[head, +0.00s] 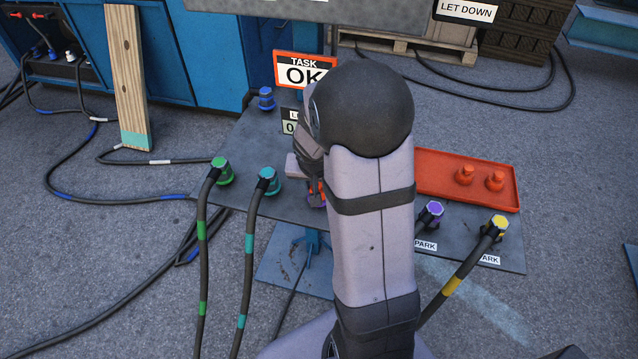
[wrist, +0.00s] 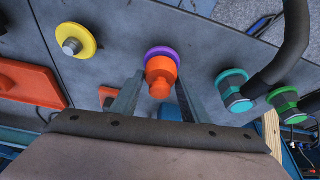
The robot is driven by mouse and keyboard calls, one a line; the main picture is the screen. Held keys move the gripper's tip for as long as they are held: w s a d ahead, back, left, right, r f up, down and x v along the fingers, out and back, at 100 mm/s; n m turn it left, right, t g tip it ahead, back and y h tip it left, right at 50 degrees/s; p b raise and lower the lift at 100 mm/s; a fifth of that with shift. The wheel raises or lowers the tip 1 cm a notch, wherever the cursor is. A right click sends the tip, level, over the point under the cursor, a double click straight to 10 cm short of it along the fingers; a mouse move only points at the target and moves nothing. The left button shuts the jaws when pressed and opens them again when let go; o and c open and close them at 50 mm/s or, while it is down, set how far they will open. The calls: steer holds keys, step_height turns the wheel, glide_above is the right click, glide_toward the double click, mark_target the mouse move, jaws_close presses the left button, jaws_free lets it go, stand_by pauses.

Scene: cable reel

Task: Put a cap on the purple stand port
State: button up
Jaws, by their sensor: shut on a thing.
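In the wrist view, an orange cap (wrist: 161,77) is between the two fingers of my gripper (wrist: 158,88), which is shut on it. The cap is lined up over the purple ring of the stand port (wrist: 158,51) and covers its middle. I cannot tell whether it is fully seated. In the head view my arm hides most of this; only a bit of the orange cap (head: 317,188) and some purple show left of the arm. Two more orange caps (head: 465,174) (head: 495,181) stand in the orange tray (head: 440,160).
A yellow-ringed port (wrist: 76,40) stands bare. Teal (head: 268,181) and green (head: 222,171) connectors with cables are on the plate's left. Purple (head: 432,209) and yellow (head: 496,226) connectors sit by PARK labels. A sign (head: 304,70) reads TASK OK.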

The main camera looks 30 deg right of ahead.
steer(key=shift+f, duration=0.2)
steer(key=o, duration=1.3)
steer(key=shift+r, duration=0.1)
steer(key=shift+c, duration=0.2)
steer(key=p+v, duration=0.1)
steer(key=v, duration=0.6)
steer(key=shift+r, duration=0.15)
